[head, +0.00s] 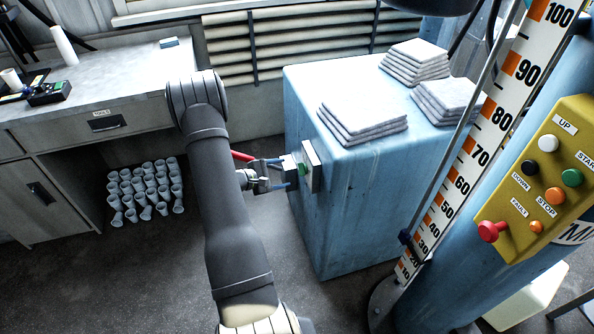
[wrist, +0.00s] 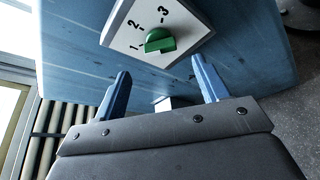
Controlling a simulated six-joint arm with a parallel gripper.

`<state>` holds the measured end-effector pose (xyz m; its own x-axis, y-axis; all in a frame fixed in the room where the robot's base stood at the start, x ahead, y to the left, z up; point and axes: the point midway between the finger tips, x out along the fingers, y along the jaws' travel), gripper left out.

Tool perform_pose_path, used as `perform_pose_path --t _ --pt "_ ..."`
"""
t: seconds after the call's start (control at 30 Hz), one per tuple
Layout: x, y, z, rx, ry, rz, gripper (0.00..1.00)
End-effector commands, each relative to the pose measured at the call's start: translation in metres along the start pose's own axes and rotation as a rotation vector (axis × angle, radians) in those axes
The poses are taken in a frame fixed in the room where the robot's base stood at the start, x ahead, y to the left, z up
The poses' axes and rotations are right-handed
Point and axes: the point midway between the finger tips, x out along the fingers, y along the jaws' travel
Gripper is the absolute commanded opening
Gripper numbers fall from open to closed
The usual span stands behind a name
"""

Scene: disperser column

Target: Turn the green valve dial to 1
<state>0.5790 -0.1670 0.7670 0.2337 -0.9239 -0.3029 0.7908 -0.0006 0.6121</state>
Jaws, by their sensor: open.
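The green valve dial (wrist: 160,41) sits on a white plate (wrist: 190,30) marked 1, 2 and 3 in the wrist view. One end of its grip lies close to the 1, but I cannot tell exactly where it points. In the head view the plate (head: 312,160) is on the side of a blue cabinet (head: 345,210), with the dial mostly hidden. My gripper (wrist: 160,66) is open and empty, its two blue fingers spread either side of the dial's line and short of it. In the head view my gripper (head: 284,172) faces the plate.
A red handle (head: 243,156) shows just behind my gripper. White stacks (head: 362,115) lie on the cabinet. A yellow button panel (head: 540,180) and scaled column stand at right. A desk (head: 100,110) with several cups (head: 145,187) below is at left. Open floor lies between.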

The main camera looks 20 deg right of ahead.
Motion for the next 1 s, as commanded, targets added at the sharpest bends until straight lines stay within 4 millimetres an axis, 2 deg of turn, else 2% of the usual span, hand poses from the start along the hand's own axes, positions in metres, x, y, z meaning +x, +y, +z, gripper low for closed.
perform_pose_path --t 0.1,0.33,0.5,0.77,0.87,1.0 --pt "0.027 -0.001 0.000 0.000 -0.001 -0.003 0.67" --pt "0.061 -0.001 0.000 -0.001 -0.001 -0.001 0.67" --pt "0.071 0.000 0.000 -0.002 0.001 0.000 0.67" --pt "0.072 0.000 0.000 -0.002 0.001 0.000 0.67" --pt "0.072 0.000 0.000 -0.001 0.001 0.000 0.52" --pt "0.072 0.000 0.000 -0.001 0.000 0.000 0.24"
